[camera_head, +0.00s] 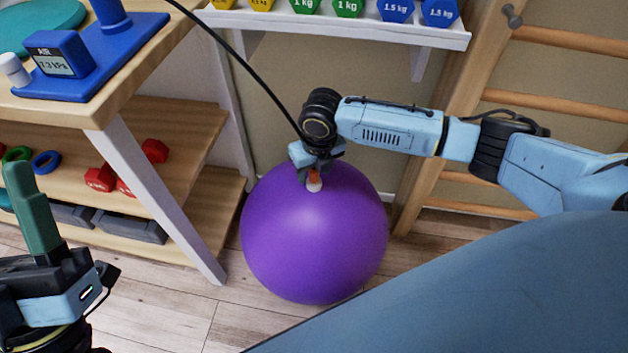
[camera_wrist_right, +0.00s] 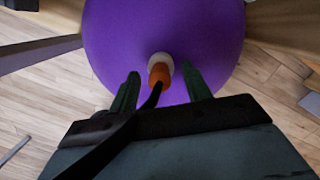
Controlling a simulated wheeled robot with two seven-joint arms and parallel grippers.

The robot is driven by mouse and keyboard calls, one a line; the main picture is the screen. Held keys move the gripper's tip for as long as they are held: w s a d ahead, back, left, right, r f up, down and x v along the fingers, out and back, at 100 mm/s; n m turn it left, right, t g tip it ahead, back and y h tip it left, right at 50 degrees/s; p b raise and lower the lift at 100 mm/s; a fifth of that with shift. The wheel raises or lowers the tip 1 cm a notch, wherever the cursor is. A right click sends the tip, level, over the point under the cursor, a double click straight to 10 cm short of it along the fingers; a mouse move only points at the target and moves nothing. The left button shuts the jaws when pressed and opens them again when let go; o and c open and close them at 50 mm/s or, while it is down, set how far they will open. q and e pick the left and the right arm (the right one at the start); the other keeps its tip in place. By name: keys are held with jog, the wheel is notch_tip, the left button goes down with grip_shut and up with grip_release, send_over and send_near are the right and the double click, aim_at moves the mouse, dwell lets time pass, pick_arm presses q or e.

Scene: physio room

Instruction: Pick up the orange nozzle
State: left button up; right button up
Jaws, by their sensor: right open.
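The orange nozzle (camera_head: 314,175) sits at the top of the purple ball (camera_head: 315,240), against a white piece (camera_head: 314,187). In the right wrist view, the nozzle (camera_wrist_right: 158,74) has the white piece (camera_wrist_right: 160,60) at its far end and a black hose (camera_wrist_right: 140,115) at its near end. My right gripper (camera_wrist_right: 161,78) is open, with one green finger on each side of the nozzle and a gap on both sides. In the head view, my right gripper (camera_head: 316,172) is over the ball's top and partly hides the nozzle. My left gripper (camera_head: 30,205) is at the lower left; its jaw gap is not clear.
A wooden table (camera_head: 95,105) at the left holds a blue pump (camera_head: 75,55) with a gauge. Red dumbbells (camera_head: 100,178) lie on its shelf. A weight rack (camera_head: 340,30) is behind, wall bars (camera_head: 560,105) at the right. A blue-grey surface (camera_head: 500,290) fills the lower right.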

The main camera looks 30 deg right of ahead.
jog(key=shift+f, duration=0.3)
jog(key=c, duration=1)
jog(key=shift+r, duration=0.2)
